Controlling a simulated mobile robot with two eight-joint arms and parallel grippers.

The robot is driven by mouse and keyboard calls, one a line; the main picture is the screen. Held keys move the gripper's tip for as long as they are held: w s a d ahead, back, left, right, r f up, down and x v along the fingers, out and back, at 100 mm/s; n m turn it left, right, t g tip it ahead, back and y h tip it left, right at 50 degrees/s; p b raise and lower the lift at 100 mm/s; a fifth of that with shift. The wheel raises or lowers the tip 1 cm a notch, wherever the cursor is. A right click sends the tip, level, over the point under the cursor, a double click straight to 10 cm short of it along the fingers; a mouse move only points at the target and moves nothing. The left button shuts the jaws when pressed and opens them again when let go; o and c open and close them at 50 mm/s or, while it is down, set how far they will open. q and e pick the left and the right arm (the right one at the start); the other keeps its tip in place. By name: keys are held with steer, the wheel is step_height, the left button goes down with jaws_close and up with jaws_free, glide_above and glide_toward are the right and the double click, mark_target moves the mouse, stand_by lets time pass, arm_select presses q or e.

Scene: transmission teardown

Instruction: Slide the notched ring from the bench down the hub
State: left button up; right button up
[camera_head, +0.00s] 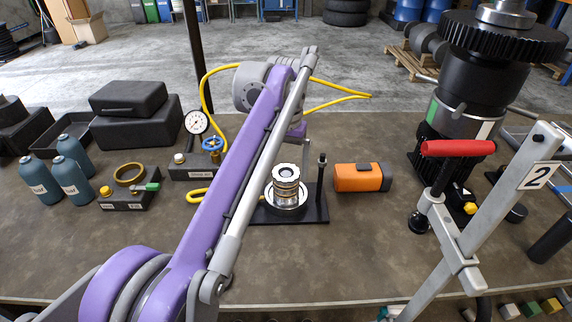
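The hub (287,188) is a stepped silver stack with a pale ring at its top. It stands upright on a dark base plate (316,214) with a thin post at the plate's right. My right gripper is not in view.
Teal bottles (73,177), a black case (130,97) and a pressure gauge (196,122) stand left. An orange box (362,178) lies right of the hub. A red-handled grey frame (458,148) and a tall geared assembly (472,85) block the right. The front bench is clear.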

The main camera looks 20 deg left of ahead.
arm_select(q)
step_height(320, 180, up, 18)
steer(key=p, duration=0.8)
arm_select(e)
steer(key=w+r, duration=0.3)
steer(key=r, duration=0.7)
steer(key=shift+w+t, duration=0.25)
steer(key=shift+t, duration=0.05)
arm_select(q)
steer(key=shift+w+f, duration=0.1)
steer(key=shift+f, duration=0.05)
steer(key=shift+s, duration=0.2)
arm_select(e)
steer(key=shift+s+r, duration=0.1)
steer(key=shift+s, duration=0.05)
